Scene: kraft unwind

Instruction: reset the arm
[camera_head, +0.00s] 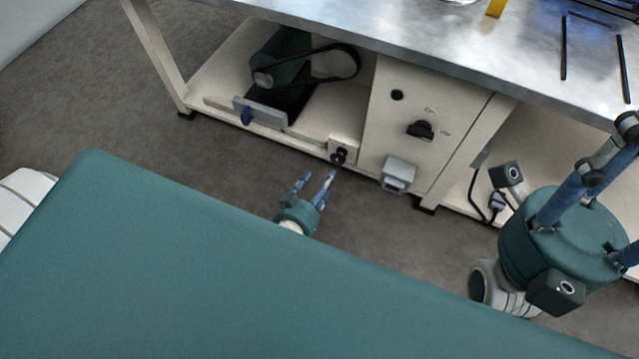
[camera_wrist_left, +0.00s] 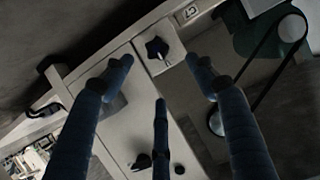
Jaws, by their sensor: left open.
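My left gripper (camera_head: 314,179) is in front of the lower part of a cream machine cabinet (camera_head: 425,115). Its blue fingers are spread apart and empty, pointing toward the cabinet. In the left wrist view the three fingers of the left gripper (camera_wrist_left: 160,72) frame a black star-shaped knob (camera_wrist_left: 157,47) on a pale plate, with no clear contact seen. In the head view a dark knob (camera_head: 338,155) is just beyond the fingertips. My right gripper is large at the right edge; its teal palm (camera_head: 562,240) shows, and its blue fingers run partly out of frame.
A metal worktop (camera_head: 400,35) lies above the cabinet. A belt drive (camera_head: 307,68) sits in the open bay at left. A black rotary switch (camera_head: 421,130) and a grey box (camera_head: 397,175) are on the front. The grey floor (camera_head: 215,160) before it is clear.

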